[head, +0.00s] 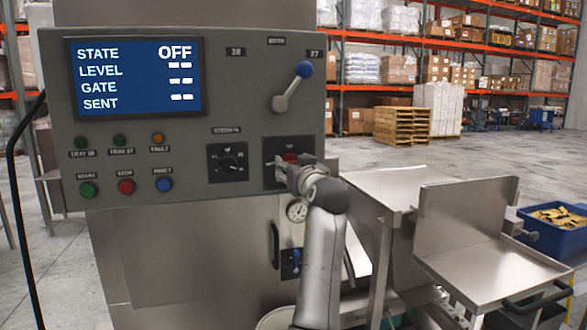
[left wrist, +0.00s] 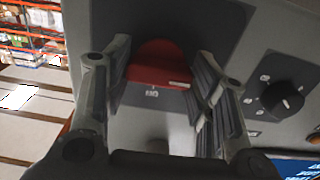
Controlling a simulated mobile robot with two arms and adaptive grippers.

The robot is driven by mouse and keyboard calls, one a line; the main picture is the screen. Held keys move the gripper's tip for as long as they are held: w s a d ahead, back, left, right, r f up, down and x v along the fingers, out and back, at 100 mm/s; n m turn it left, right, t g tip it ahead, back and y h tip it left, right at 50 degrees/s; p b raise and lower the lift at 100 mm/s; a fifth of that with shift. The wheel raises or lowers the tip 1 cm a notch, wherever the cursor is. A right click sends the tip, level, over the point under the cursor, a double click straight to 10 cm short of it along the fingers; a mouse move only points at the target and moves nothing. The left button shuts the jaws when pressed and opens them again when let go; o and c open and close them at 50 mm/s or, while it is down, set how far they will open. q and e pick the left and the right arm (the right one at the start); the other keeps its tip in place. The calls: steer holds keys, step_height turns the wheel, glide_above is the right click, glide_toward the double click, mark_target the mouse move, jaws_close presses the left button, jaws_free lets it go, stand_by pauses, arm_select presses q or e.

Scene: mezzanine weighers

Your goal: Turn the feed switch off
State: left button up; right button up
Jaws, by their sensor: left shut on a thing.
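The feed switch is a red rotary knob (head: 291,157) on a dark plate at the lower right of the grey control panel (head: 225,100). It is also in the left wrist view (left wrist: 160,66), between my fingers. My left gripper (head: 293,170) is at the knob, its two fingers (left wrist: 160,75) shut on its sides. The gripper hides much of the switch in the head view. A small label below the knob in the wrist view is hard to read. The blue screen (head: 133,78) shows STATE OFF, with dashes for LEVEL, GATE and SENT. My right gripper is out of view.
A black selector knob (head: 229,162) sits left of the switch, and a blue-tipped lever (head: 293,86) above it. Buttons line the panel's lower left. A gauge (head: 297,210) is below. A steel table (head: 380,188) and a blue bin (head: 550,238) stand to the right.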

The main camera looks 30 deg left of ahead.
arm_select(q)
steer(key=shift+f, duration=0.1)
steer(key=o, duration=1)
steer(key=v, duration=1.2)
